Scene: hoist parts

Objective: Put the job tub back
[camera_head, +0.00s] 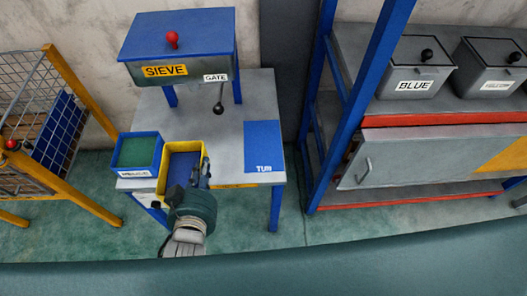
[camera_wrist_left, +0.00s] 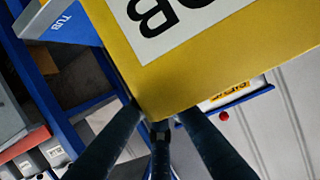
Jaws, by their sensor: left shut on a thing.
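The yellow job tub (camera_head: 185,146) is at the front left of the grey work table (camera_head: 225,120), with dark blue showing inside. I cannot tell whether it touches the tabletop. My left gripper (camera_head: 201,172) is at its right front side and shut on it. In the left wrist view the tub's yellow wall (camera_wrist_left: 220,60) fills the top, with a white label partly in view, and the fingers (camera_wrist_left: 160,125) meet its lower edge. A blue patch marked TUB (camera_head: 263,143) is bare on the table's right side. My right gripper is not in view.
A blue bin with green inside (camera_head: 138,151) stands close left of the tub. The blue sieve unit (camera_head: 180,42) with its gate knob (camera_head: 219,107) stands behind. A blue-post rack with grey bins (camera_head: 415,70) is right; a yellow-framed wire cart (camera_head: 40,120) is left.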

